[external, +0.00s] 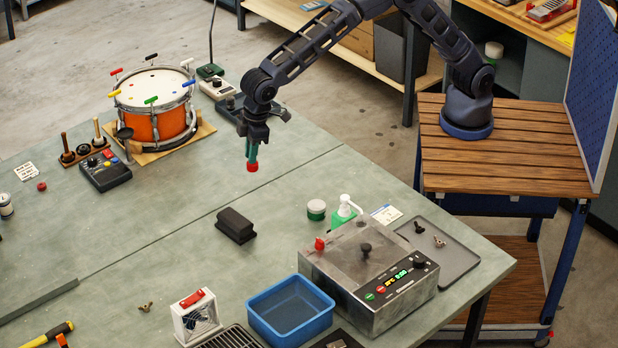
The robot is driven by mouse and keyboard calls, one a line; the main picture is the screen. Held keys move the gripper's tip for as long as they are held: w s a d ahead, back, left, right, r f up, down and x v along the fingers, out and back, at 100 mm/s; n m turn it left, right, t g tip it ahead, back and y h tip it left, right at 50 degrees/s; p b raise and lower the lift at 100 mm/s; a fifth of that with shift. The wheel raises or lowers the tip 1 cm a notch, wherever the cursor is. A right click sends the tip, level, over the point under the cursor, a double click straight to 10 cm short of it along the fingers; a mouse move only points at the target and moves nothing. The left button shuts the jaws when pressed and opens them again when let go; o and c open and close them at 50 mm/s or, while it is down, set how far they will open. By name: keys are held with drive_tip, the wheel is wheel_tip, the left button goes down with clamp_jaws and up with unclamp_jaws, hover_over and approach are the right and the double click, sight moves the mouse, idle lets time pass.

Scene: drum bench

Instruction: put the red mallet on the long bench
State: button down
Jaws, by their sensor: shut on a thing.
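My gripper (253,142) is shut and points down above the grey-green bench, right of the drum. A small thing with a red lower end, seemingly the red mallet (252,167), hangs upright from it, apart from the bench top. A teal-green part shows just above the red end; I cannot tell if it is handle or finger. The long bench (180,225) has a grey-green top with a seam across it and fills most of the view.
An orange drum (158,125) with coloured keys stands at left, beside a mallet stand (83,152). A black block (236,226), a metal box (365,275), a blue bin (290,310) and a green jar (316,210) stand nearer.

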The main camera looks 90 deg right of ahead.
drive_tip(key=s+a+r+n, duration=0.2)
drive_tip(key=s+a, duration=0.4)
drive_tip(key=a, duration=0.3)
drive_tip(key=s+a+r+n, duration=0.1)
drive_tip(key=s+a+r, duration=0.1)
drive_tip(key=s+a, duration=0.6)
drive_tip(key=f, duration=0.6)
drive_tip(key=a+f, duration=0.1)
drive_tip(key=f, duration=0.6)
drive_tip(key=w+f, duration=0.1)
drive_tip(key=f, duration=0.6)
drive_tip(key=shift+a+f, duration=0.2)
drive_tip(key=shift+a, duration=0.1)
drive_tip(key=shift+f, duration=0.1)
drive_tip(key=c, duration=1.4)
unclamp_jaws()
drive_tip(key=shift+o, duration=0.2)
wheel_tip(320, 180, up, 12)
drive_tip(key=s+d, duration=0.1)
drive_tip(key=shift+d, duration=0.15)
drive_tip(key=shift+s, duration=0.1)
